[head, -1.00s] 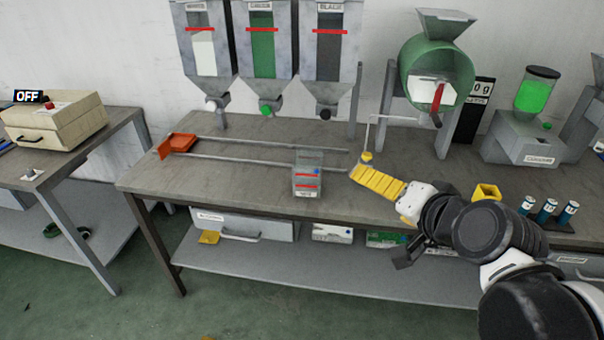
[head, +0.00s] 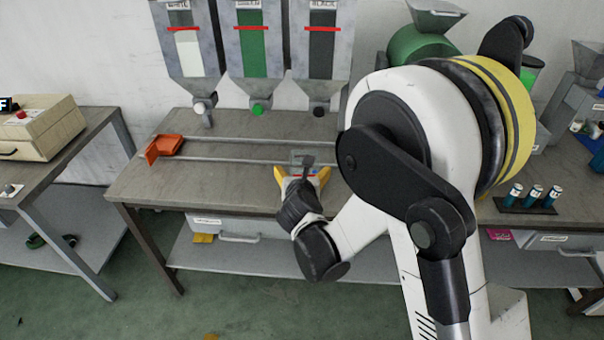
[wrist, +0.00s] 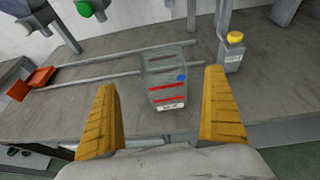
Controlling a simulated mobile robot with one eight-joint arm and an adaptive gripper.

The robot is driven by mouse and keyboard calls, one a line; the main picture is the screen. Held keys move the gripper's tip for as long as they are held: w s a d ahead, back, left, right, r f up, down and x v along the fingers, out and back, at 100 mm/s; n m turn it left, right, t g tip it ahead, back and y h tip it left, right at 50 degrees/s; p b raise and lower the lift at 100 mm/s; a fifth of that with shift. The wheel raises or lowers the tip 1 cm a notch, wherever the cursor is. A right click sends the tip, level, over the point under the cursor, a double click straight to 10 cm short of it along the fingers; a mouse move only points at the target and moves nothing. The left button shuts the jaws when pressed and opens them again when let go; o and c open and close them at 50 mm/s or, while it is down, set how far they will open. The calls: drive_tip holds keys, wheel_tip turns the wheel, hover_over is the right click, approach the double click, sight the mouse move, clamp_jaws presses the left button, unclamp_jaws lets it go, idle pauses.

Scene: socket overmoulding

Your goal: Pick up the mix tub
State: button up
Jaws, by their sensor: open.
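The mix tub (wrist: 165,72) is a clear grey box with two red lines, a blue dot and a label on its front. In the head view only the top of the tub (head: 303,158) shows, behind my gripper. My gripper (head: 302,172) is open, with its yellow fingers pointing toward the tub. In the wrist view the gripper (wrist: 165,105) has one finger on each side of the tub's picture, with clear gaps. The tub appears beyond the fingertips, apart from them.
Hoppers (head: 254,50) hang above. A yellow-capped bottle (wrist: 232,52) stands right of the tub. My arm hides much of the bench's right side.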

drive_tip(key=b+x, duration=0.3)
drive_tip(key=x, duration=0.6)
drive_tip(key=shift+w+d, duration=0.2)
drive_tip(key=shift+w, duration=0.15)
drive_tip(key=c, duration=1.4)
